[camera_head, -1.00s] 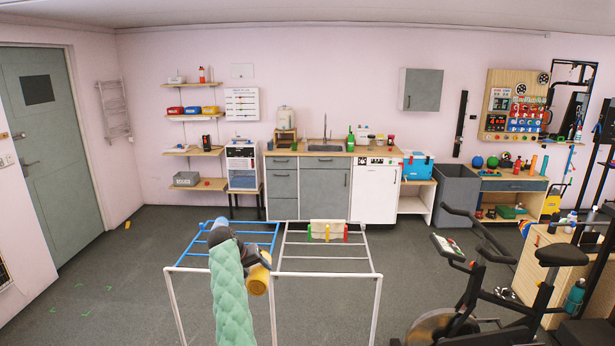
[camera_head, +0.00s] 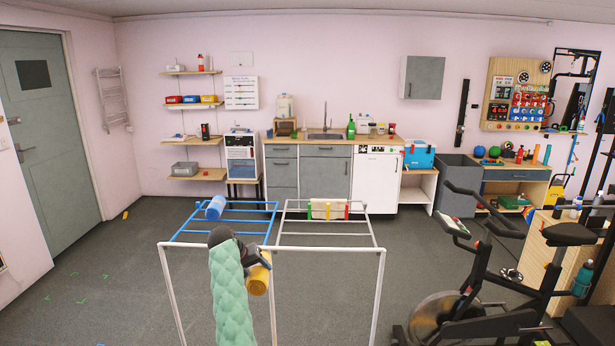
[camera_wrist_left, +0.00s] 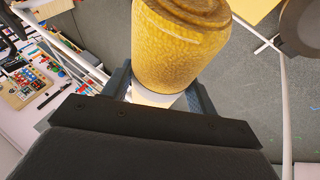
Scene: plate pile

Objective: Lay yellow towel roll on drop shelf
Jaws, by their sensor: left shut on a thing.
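The yellow towel roll (camera_head: 258,280) hangs at my left gripper (camera_head: 261,256), close to the front of the rack. In the left wrist view the roll (camera_wrist_left: 180,48) fills the top middle, with a white band (camera_wrist_left: 155,97) at its near end between the fingers of my left gripper (camera_wrist_left: 165,90). The gripper is shut on it. My green-sleeved left arm hides part of the rack. The rack has a blue-barred left half (camera_head: 246,211) and a white-barred right half (camera_head: 322,235). I cannot tell which part is the drop shelf. My right gripper is not in view.
A blue roll (camera_head: 215,207) lies on the blue bars at the far left. A pale cloth with coloured clips (camera_head: 327,210) hangs at the back of the white bars. An exercise bike (camera_head: 480,280) stands to the right.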

